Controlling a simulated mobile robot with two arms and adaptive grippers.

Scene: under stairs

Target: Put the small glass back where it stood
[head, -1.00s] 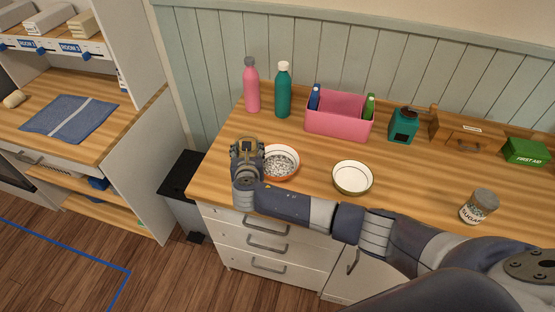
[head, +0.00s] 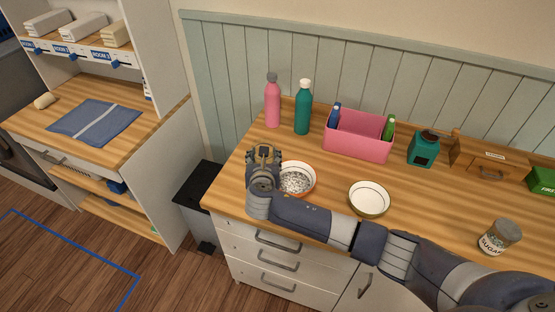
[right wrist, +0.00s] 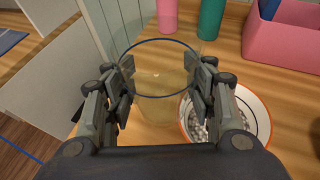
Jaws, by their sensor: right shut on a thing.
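The small glass (right wrist: 158,85) is clear with a dark blue rim and shows in the right wrist view, upright between the fingers of my right gripper (right wrist: 160,88). The gripper is shut on it. The right gripper also shows in the head view (head: 264,160), over the front left part of the wooden counter (head: 330,190), left of the orange-rimmed bowl. In the head view the glass is hidden by the gripper. I cannot tell whether its base touches the counter. My left gripper is not in view.
An orange-rimmed bowl (head: 312,187) with grey-white contents is close right of the gripper. A pale empty bowl (head: 369,196) and a sugar jar (head: 498,238) stand further right. Pink (head: 272,103) and teal (head: 303,109) bottles and a pink bin (head: 352,147) stand behind.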

